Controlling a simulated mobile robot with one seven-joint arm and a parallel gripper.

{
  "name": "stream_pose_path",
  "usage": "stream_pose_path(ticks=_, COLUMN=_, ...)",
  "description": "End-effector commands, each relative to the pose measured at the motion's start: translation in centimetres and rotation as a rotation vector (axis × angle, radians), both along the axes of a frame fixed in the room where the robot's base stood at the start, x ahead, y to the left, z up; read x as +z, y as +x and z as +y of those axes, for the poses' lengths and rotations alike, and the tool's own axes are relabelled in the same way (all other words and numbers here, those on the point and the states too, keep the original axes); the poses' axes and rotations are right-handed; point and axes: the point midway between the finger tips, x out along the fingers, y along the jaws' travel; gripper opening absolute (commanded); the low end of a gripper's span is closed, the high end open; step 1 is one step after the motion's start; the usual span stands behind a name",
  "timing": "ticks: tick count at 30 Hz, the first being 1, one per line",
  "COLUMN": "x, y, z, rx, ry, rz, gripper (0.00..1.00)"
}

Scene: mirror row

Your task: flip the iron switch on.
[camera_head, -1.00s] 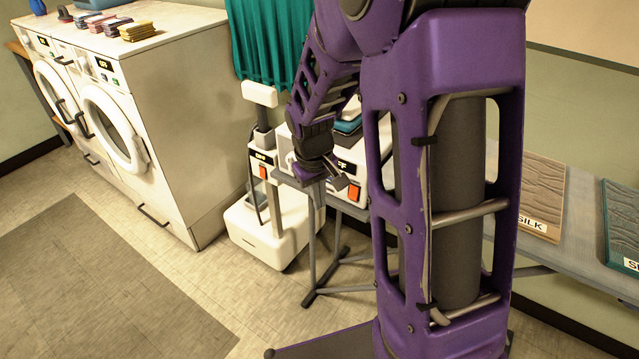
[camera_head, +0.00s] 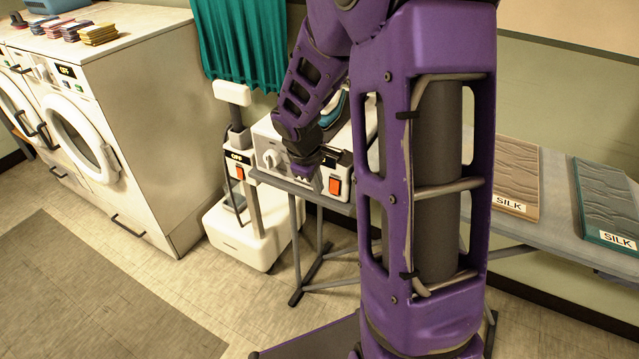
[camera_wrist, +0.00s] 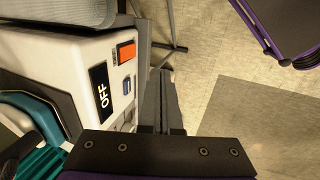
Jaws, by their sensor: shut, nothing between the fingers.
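The iron station is a white box (camera_head: 268,140) on the grey board, with a teal iron (camera_head: 341,108) partly behind my arm. Its orange-red switch (camera_head: 335,186) is on the front face. My gripper (camera_head: 310,180) is shut and empty, just left of the switch in the head view. In the wrist view its fingertips (camera_wrist: 163,72) are in front of the panel, near the switch; contact cannot be told.
A white steamer (camera_head: 240,235) with its own OFF display and orange switch (camera_head: 240,173) stands left of the station. White washers (camera_head: 80,130) are farther left. Silk pads (camera_head: 515,175) lie on the board at right. The floor in front is open, with a grey mat (camera_head: 70,300).

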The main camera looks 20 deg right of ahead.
Motion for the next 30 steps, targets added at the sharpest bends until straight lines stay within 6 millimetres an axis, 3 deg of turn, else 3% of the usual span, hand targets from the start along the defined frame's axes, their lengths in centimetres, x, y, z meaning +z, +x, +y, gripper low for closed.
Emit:
stream_pose_path(ticks=3, x=-3.0, y=0.5, z=-0.7, rx=-0.001, ry=0.002, rz=0.004, gripper=0.0)
stream_pose_path(ticks=10, x=-7.5, y=1.4, z=-1.9, rx=0.0, ry=0.002, rz=0.003, gripper=0.0)
stream_pose_path(ticks=18, x=-7.2, y=3.6, z=-4.6, rx=-0.003, ry=0.001, rz=0.0, gripper=0.0)
stream_pose_path(ticks=30, x=-7.2, y=3.9, z=-4.9, rx=-0.002, ry=0.0, rz=-0.001, gripper=0.0)
